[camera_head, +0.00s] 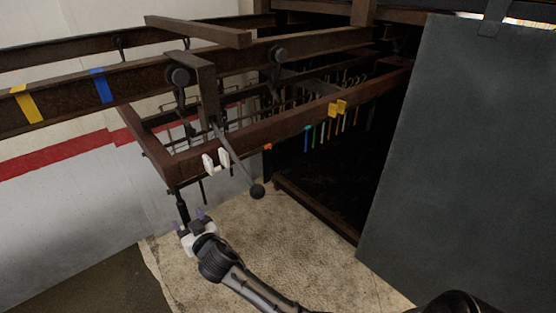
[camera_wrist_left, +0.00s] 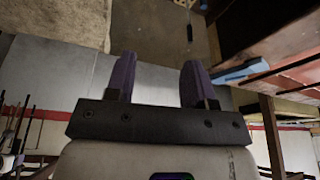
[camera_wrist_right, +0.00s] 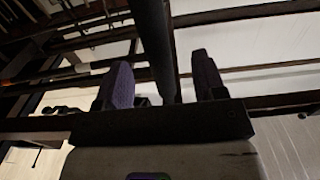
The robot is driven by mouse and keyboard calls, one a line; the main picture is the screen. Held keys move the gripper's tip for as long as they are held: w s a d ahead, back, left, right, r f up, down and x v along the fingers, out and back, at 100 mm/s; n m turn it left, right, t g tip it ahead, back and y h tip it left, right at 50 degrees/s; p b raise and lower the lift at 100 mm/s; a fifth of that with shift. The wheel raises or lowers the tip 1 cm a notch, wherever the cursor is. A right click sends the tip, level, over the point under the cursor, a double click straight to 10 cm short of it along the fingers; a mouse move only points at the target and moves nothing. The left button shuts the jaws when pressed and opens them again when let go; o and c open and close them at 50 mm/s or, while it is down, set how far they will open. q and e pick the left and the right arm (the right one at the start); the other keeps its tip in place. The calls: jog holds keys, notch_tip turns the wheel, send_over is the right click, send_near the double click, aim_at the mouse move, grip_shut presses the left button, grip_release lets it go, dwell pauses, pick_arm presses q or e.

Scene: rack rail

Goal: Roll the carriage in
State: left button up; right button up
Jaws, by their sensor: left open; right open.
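The carriage is a brown frame (camera_head: 290,127) hung by rollers (camera_head: 178,76) from an overhead rail (camera_head: 140,90); its far end reaches into a dark enclosure. A dark upright handle (camera_head: 183,206) hangs from its near-left corner. My right gripper (camera_head: 191,221) is open at the handle's lower part. In the right wrist view a dark bar (camera_wrist_right: 157,45) runs between its purple fingers (camera_wrist_right: 160,85); I cannot tell whether they touch it. My left gripper (camera_wrist_left: 157,80) is open and empty in its wrist view, outside the head view.
A grey panel (camera_head: 460,140) stands at the right of the enclosure. A lever with a black ball (camera_head: 257,191) hangs below the frame. Yellow (camera_head: 27,104) and blue (camera_head: 101,86) bands mark the rail. Floor below is clear.

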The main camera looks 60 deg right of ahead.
jog(key=shift+b+x, duration=0.45)
jog(key=shift+x, duration=0.85)
jog(key=shift+c, duration=0.2)
grip_shut()
